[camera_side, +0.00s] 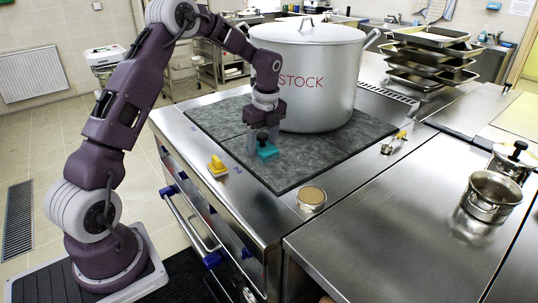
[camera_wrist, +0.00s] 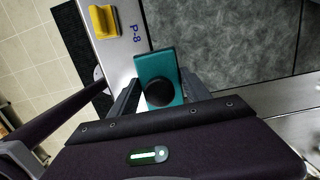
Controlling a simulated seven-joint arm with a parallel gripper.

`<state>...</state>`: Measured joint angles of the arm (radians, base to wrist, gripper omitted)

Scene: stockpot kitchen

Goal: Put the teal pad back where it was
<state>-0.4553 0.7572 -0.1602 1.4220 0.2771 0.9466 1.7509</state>
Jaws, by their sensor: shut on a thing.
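The teal pad (camera_side: 268,152) is a small flat block with a black round knob. It shows in the side view over the front part of the dark grey cooktop plate (camera_side: 330,160), in front of the stockpot. I cannot tell whether it touches the plate. My gripper (camera_side: 264,138) points down from above and is shut on the pad. In the wrist view the teal pad (camera_wrist: 154,64) lies between the two fingers of my gripper (camera_wrist: 160,88), with the knob in front of part of it. Its underside is hidden.
A large lidded stockpot (camera_side: 316,75) marked "STOCK" stands close behind. A yellow pad (camera_side: 217,167) sits on the steel front strip, beside a "P-8" label (camera_wrist: 135,33) in the wrist view. A small round tin (camera_side: 311,197) stands at the front right.

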